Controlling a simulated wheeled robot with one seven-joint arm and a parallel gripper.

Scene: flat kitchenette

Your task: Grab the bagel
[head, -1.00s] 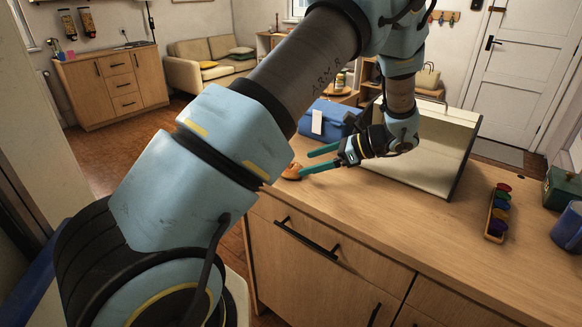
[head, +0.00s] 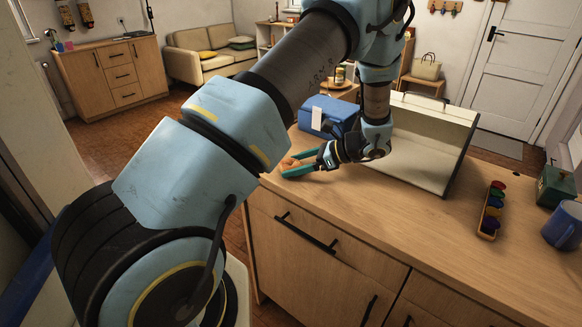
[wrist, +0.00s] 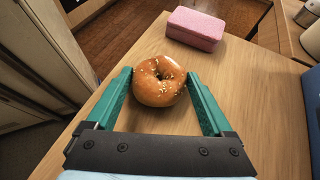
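The bagel (wrist: 160,81) is golden brown with pale seeds and lies on the wooden counter. In the wrist view it sits between the tips of my gripper (wrist: 158,95), whose teal fingers are spread wide. A small gap of counter shows at the right finger; the left finger is very close to the bagel's edge, and I cannot tell if it touches. In the head view the bagel (head: 290,164) is at the counter's left end, partly covered by my gripper (head: 298,164).
A pink box (wrist: 195,28) lies beyond the bagel. A blue box (head: 326,114) and a white open-fronted bin (head: 425,145) stand behind my gripper. A tray of coloured pots (head: 491,210), a green box (head: 556,187) and a blue mug (head: 563,226) are at the right. The counter's middle front is clear.

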